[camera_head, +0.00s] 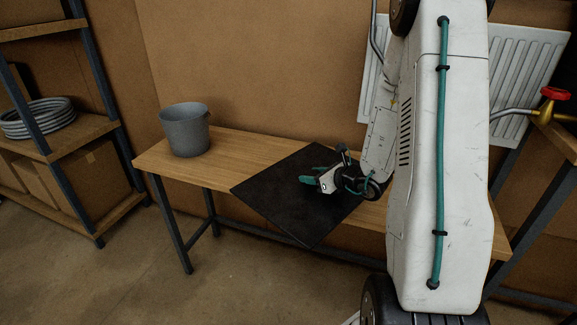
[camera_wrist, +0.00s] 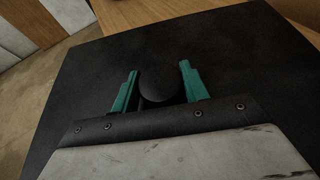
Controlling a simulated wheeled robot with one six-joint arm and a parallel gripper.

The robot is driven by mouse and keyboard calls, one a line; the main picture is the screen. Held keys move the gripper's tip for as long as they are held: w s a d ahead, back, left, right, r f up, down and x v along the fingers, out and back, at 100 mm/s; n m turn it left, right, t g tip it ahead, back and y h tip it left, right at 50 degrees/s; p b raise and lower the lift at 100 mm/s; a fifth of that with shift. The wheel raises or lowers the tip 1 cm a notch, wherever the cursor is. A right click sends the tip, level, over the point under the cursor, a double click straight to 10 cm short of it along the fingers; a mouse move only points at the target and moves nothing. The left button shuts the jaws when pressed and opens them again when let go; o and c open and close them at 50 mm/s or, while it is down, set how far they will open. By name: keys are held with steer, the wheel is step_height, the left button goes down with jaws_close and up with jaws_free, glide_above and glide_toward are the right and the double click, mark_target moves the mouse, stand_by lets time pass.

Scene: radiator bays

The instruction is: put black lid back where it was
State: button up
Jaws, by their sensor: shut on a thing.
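A round black lid (camera_wrist: 157,86) shows between the two teal fingers of my gripper in the wrist view. My gripper (camera_head: 322,172) is shut on it, low over the black mat (camera_head: 293,222) on the wooden table. The lid is dark against the dark mat, and I cannot tell whether it touches the mat or is held above it. In the head view I cannot make the lid out.
A grey bucket (camera_head: 184,130) stands at the left of the wooden table (camera_head: 232,147). A shelf with a coiled grey hose (camera_head: 40,118) is at far left. A white radiator (camera_head: 520,75) hangs behind my arm, and a red-handled valve (camera_head: 556,94) is at the right.

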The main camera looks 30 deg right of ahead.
mark_target(284, 176)
steer(key=shift+s+a, duration=0.2)
steer(key=shift+s, duration=0.2)
steer(key=shift+w+d+f+m+h, duration=0.2)
steer(key=shift+w+d+m+h, duration=0.1)
steer(key=shift+d, duration=0.2)
steer(key=shift+m+t+h, duration=0.3)
steer(key=shift+m+h, duration=0.1)
steer(key=shift+h, duration=0.1)
steer(key=w, duration=0.1)
steer(key=w+a+r, duration=0.2)
steer(key=w, duration=0.1)
steer(key=w+a, duration=0.1)
steer(key=w+a+r, duration=0.1)
steer(key=a, duration=0.1)
steer(key=w+a+r, duration=0.1)
steer(key=shift+w+a, duration=0.25)
steer(key=shift+a, duration=0.05)
steer(key=w+a+r+n+y, duration=0.1)
steer(key=w+a+r, duration=0.1)
steer(key=a, duration=0.5)
steer(key=w+a+r+n+y, duration=0.1)
steer(key=w+a+r, duration=0.1)
steer(key=a, duration=0.4)
steer(key=shift+a+r+y, duration=0.25)
steer(key=shift+a+y, duration=0.05)
steer(key=shift+a, duration=0.05)
steer(key=shift+s+a, duration=0.1)
